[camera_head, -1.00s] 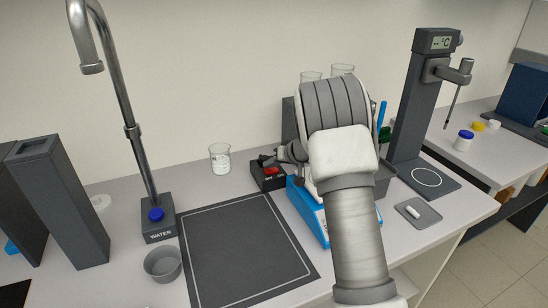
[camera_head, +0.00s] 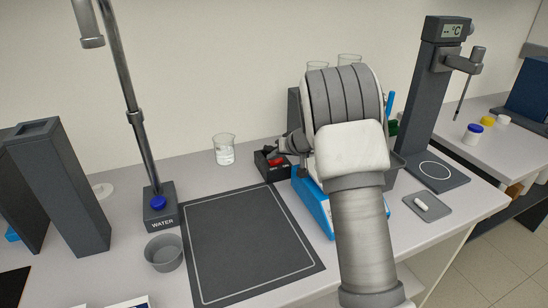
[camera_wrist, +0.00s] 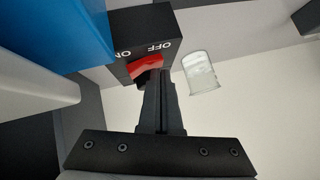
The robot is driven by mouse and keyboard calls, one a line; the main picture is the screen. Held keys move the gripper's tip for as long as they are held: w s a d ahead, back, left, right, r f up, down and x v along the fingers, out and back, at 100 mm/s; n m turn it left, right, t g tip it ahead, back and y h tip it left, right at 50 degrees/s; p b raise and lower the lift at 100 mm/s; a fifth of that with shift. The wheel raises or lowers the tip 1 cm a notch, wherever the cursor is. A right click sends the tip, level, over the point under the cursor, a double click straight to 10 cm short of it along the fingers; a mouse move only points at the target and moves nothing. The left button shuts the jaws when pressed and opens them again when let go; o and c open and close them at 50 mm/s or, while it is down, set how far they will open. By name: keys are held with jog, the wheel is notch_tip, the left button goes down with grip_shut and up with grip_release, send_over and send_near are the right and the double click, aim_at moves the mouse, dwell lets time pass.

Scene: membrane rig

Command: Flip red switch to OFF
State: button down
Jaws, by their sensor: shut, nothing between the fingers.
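The black switch box (camera_head: 268,170) stands on the bench behind the dark mat, with a red rocker switch (camera_head: 277,161) on it. In the wrist view the box (camera_wrist: 143,24) carries the labels OFF and ON, and the red rocker (camera_wrist: 145,65) is partly hidden by my fingers. My gripper (camera_wrist: 155,82) is shut and empty, with its fingertips right at the rocker. I cannot tell whether they touch it or which way the rocker is set. In the head view my arm hides much of the gripper.
A blue device (camera_head: 315,202) stands close beside the box, partly behind my arm. A glass beaker (camera_head: 224,150) stands to the left. The dark mat (camera_head: 245,245) in front is bare. A water tap base (camera_head: 160,207) is further left.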

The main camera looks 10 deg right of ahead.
jog(key=shift+w+d+r+b, duration=0.15)
jog(key=shift+d+b, duration=0.2)
jog(key=shift+d, duration=0.35)
jog(key=shift+r, duration=0.35)
jog(key=r, duration=0.2)
jog(key=r+p, duration=0.1)
jog(key=r, duration=0.1)
jog(key=shift+s+d, duration=0.15)
jog(key=shift+s, duration=0.05)
jog(key=a+v, duration=0.1)
jog(key=v, duration=0.8)
jog(key=shift+s+a+r, duration=0.2)
jog(key=shift+s+a, duration=0.1)
jog(key=shift+a, duration=0.05)
